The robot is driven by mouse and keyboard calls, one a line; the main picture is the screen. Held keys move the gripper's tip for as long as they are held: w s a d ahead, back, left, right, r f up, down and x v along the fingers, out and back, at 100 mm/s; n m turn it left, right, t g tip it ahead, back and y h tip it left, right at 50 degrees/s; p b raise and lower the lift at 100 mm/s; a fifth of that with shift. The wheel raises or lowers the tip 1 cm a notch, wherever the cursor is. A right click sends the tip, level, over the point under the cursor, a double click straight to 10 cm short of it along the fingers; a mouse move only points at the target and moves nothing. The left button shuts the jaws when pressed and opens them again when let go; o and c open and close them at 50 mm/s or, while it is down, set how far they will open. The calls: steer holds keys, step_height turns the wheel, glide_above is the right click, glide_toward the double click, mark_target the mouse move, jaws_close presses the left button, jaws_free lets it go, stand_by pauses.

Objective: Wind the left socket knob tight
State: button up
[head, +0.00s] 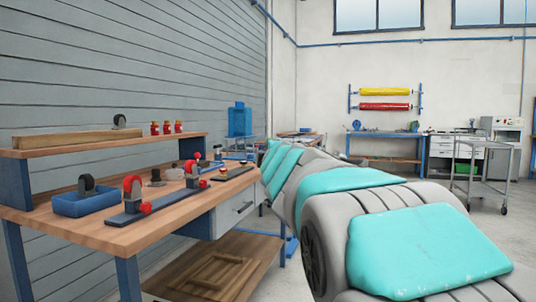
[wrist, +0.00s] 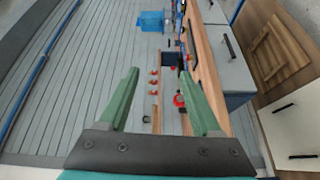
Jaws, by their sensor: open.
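A dark bar (head: 165,203) lies on the wooden workbench, bearing two red-topped upright fixtures. The left socket (head: 132,185) is at its near end, with a red knob (head: 146,208) low on its right side. The other socket (head: 193,170) stands farther along, with its own red knob (head: 204,184). I cannot tell how tight either knob is. In the wrist view, my gripper (wrist: 158,70) has its two green fingers wide apart with nothing between them; it is away from the bench, whose red parts show small and distant beyond it. The head view does not show the gripper.
A blue tray (head: 85,203) holding a caster stands left of the bar. A raised shelf (head: 100,146) behind carries a wooden beam (head: 75,139), a caster (head: 119,121) and several red bottles (head: 167,128). My arm fills the lower right; open floor lies beyond.

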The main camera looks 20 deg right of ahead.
mark_target(149, 206)
stand_by(0.3)
steer(key=w+a+r+n+y+b, duration=0.1)
steer(key=w+a+r+n+y, duration=0.15)
steer(key=a+n+y, duration=0.45)
steer(key=w+a+r+n+y+b, duration=0.1)
steer(key=w+a+r+n+y, duration=0.2)
steer(key=a+n, duration=0.4)
steer(key=s+a+f+n+g+y+b, duration=0.1)
steer(key=s+a+f+n+g+y, duration=0.1)
steer(key=a+f+n+g, duration=0.4)
steer(key=s+a+f+n+g+y+b, duration=0.1)
steer(key=s+a+f+n+g+y, duration=0.2)
steer(key=f+n, duration=0.65)
steer(key=shift+n+g+h, duration=0.45)
steer(key=shift+g+h, duration=0.15)
steer(key=x, duration=0.5)
steer(key=w+x, duration=0.1)
steer(key=x, duration=0.1)
steer(key=shift+r, duration=0.3)
jaws_close()
